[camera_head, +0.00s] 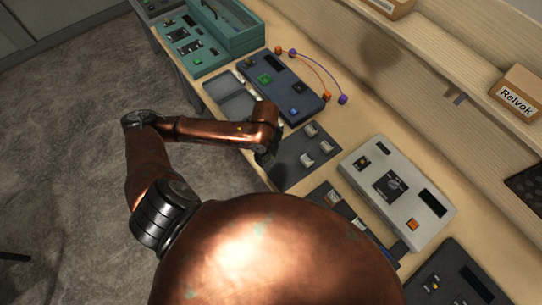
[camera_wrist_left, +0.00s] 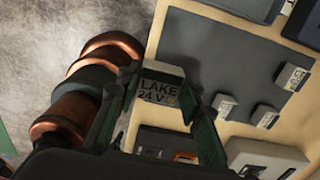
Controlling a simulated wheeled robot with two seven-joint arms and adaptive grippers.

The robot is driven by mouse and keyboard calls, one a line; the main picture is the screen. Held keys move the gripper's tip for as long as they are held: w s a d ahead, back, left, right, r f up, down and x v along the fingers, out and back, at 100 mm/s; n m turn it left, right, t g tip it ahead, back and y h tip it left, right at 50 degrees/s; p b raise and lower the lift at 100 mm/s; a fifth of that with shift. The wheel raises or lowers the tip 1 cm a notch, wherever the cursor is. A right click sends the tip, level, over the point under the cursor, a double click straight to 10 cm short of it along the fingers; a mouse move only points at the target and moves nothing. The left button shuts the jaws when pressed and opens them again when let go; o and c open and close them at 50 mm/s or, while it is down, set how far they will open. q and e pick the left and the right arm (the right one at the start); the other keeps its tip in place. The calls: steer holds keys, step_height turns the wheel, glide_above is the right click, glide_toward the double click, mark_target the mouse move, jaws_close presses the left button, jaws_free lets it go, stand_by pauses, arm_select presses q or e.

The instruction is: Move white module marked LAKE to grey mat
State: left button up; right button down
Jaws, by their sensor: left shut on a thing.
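The white module marked LAKE 24 V (camera_wrist_left: 160,84) is between the fingers of my left gripper (camera_wrist_left: 161,92), with its label facing the wrist camera. In the head view my left gripper (camera_head: 265,158) is at the left edge of a dark grey mat (camera_head: 292,174), and it hides the held module. The mat also shows in the left wrist view (camera_wrist_left: 215,58), behind the held module. Three other small white modules (camera_head: 307,160) are on the mat, towards its right part. I cannot tell how high the LAKE module is held. My right gripper is not in view.
A dark blue console (camera_head: 281,85) and a two-part grey tray (camera_head: 232,97) are beyond the mat. A light grey console (camera_head: 397,192) is to its right. A green case (camera_head: 210,35) is at the far end. The mat's left part looks bare.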

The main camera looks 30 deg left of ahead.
arm_select(q)
steer(key=w+f, duration=0.2)
steer(key=f, duration=0.1)
steer(key=w+a+f, duration=0.1)
steer(key=w+f, duration=0.2)
steer(key=shift+w+a, duration=0.2)
steer(key=shift+w, duration=0.1)
steer(key=shift+w+f+p, duration=0.1)
steer(key=shift+f+p, duration=0.4)
steer(key=shift+f, duration=1.2)
steer(key=o, duration=1.2)
steer(key=shift+f, duration=0.1)
steer(key=shift+c, duration=0.2)
step_height(320, 180, up, 12)
steer(key=b, duration=0.1)
